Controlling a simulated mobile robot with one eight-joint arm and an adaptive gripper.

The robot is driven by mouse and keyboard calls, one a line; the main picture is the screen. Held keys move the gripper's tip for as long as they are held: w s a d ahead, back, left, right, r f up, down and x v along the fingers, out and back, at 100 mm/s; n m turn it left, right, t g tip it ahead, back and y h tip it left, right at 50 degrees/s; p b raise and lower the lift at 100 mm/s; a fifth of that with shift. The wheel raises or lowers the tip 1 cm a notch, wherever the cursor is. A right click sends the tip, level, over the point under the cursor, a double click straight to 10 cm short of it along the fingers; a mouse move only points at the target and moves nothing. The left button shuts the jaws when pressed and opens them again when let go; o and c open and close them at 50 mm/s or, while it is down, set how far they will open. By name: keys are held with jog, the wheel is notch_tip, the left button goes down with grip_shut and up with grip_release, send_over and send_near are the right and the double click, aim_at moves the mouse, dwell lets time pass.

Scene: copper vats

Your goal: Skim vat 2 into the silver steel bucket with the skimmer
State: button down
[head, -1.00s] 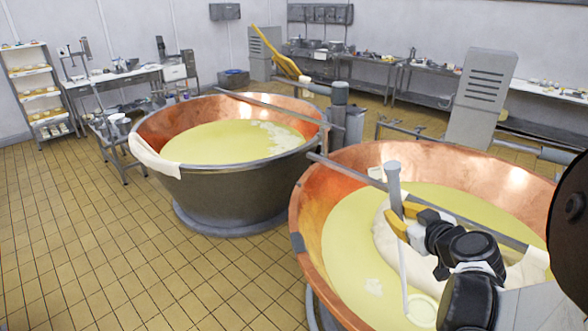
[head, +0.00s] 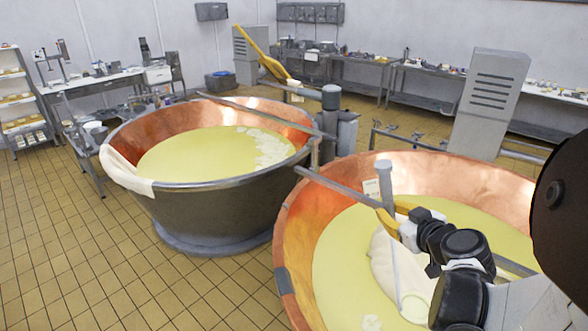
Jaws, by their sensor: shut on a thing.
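My gripper (head: 392,220) is shut on the skimmer (head: 396,262), over the near copper vat (head: 300,230). The skimmer is nearly upright, its grey upper part above the jaws and its thin pale rod below. Its round pale end (head: 414,306) is low at the yellow liquid. A cream-white patch (head: 385,262) lies beside the rod, partly hidden by my arm.
A second copper vat (head: 225,195) with yellow liquid and white flecks stands at left, a pale cloth (head: 125,170) over its rim. A grey bar (head: 335,187) crosses the near vat. Benches line the walls. The tiled floor (head: 70,250) at left is clear.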

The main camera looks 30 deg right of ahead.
notch_tip(320, 180, down, 32)
jog(key=w+f+b, duration=0.1)
jog(key=w+b, duration=0.2)
jog(key=b, duration=2.5)
jog(key=w+a+r+p, duration=0.1)
jog(key=w+a+p, duration=0.1)
jog(key=w, duration=1.8)
jog(key=s+b, duration=0.1)
jog(key=s, duration=1.6)
notch_tip(320, 180, up, 36)
jog(key=p, duration=3)
jog(key=shift+w+d+r+p, duration=0.2)
jog(key=shift+p, duration=0.15)
